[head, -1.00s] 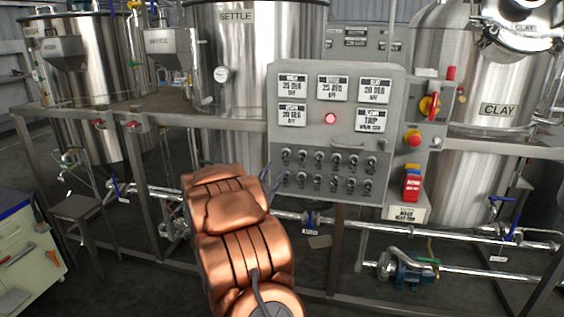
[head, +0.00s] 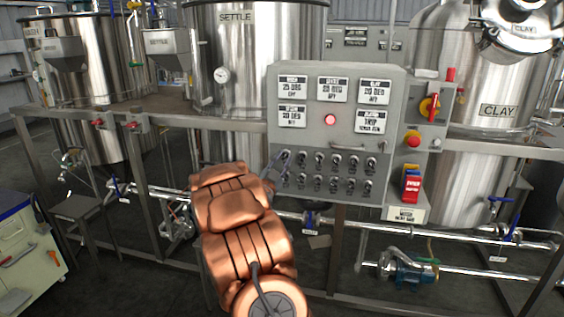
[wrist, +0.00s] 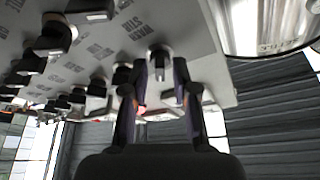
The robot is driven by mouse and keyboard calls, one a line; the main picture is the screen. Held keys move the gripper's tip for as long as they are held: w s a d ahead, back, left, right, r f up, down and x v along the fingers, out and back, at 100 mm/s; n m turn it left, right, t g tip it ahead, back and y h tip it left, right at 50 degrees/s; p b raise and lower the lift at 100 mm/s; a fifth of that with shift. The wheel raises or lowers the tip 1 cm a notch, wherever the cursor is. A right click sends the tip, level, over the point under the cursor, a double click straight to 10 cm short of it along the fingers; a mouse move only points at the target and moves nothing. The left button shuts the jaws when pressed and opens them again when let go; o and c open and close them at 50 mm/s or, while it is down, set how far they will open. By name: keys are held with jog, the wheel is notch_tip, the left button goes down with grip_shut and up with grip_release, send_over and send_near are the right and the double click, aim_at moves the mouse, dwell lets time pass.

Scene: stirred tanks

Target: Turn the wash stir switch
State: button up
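The grey control panel (head: 300,150) carries two rows of small black switches (head: 337,160). My gripper (head: 277,163) is at the left end of the upper row, partly hidden behind my copper-coloured arm. In the wrist view my gripper (wrist: 160,82) is open, its two dark fingers apart. A switch (wrist: 160,60) with a pale tip stands between the fingertips, beside a label that seems to read wash stir. I cannot tell whether either finger touches it. The other switches (wrist: 55,38) lie to the left in the wrist view.
A red lamp (head: 330,119) is lit above the switches, below several display plates. A bar handle (head: 352,147) sticks out above the row. Steel rails and pipes run below.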

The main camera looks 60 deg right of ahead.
grip_shut()
jog(key=shift+n, duration=0.5)
jog(key=n+t+y, duration=0.1)
jog(key=n+t, duration=0.1)
jog(key=n, duration=0.3)
jog(key=n+t+y, duration=0.1)
jog(key=n+t, duration=0.2)
jog(key=n, duration=0.2)
jog(key=n+t+y, duration=0.1)
jog(key=n+t, duration=0.2)
jog(key=n, duration=0.3)
jog(key=shift+s+d, duration=0.15)
jog(key=shift+s, duration=0.25)
jog(key=shift+n, duration=0.3)
jog(key=shift+r, duration=0.1)
jog(key=shift+o, duration=1.2)
grip_release()
